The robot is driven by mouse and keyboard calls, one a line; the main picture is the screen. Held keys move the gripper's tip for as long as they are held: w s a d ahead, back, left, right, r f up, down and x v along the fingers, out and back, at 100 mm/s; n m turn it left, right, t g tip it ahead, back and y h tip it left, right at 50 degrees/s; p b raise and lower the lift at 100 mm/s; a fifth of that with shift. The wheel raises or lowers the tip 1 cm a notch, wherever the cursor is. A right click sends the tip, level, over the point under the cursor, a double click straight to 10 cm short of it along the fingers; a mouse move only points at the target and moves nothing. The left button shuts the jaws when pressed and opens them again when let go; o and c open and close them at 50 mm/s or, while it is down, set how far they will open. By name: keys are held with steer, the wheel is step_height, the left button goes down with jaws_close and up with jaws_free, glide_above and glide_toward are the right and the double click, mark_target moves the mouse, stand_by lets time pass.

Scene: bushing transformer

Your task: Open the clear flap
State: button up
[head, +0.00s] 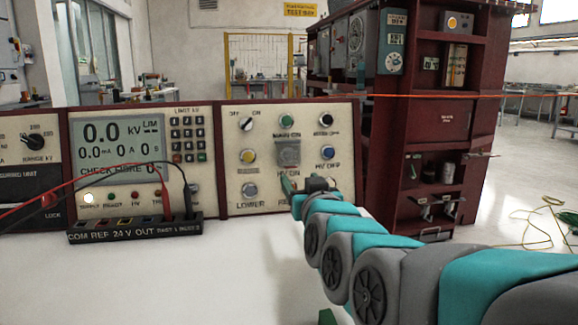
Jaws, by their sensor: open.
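The clear flap (288,152) looks like a small greyish see-through cover over a button on the right-hand cream panel (240,120), above the "HV ON" label. It appears closed, though its edges are too small to make out well. My gripper (297,182) is just below the flap and label, in front of the panel. Its jaws are open and empty, with a green finger at the left. Whether a fingertip touches the panel or flap I cannot tell. My gripper and arm hide part of the lower right panel.
Other knobs and buttons surround the flap, including a lit yellow one (248,156). A display (122,148) and keypad (188,138) are to the left. A black terminal block (135,231) with red and black leads stands in front. A dark red cabinet (420,130) stands at right.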

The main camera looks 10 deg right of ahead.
mark_target(291, 167)
steer(key=shift+w, duration=3.75)
jaws_close()
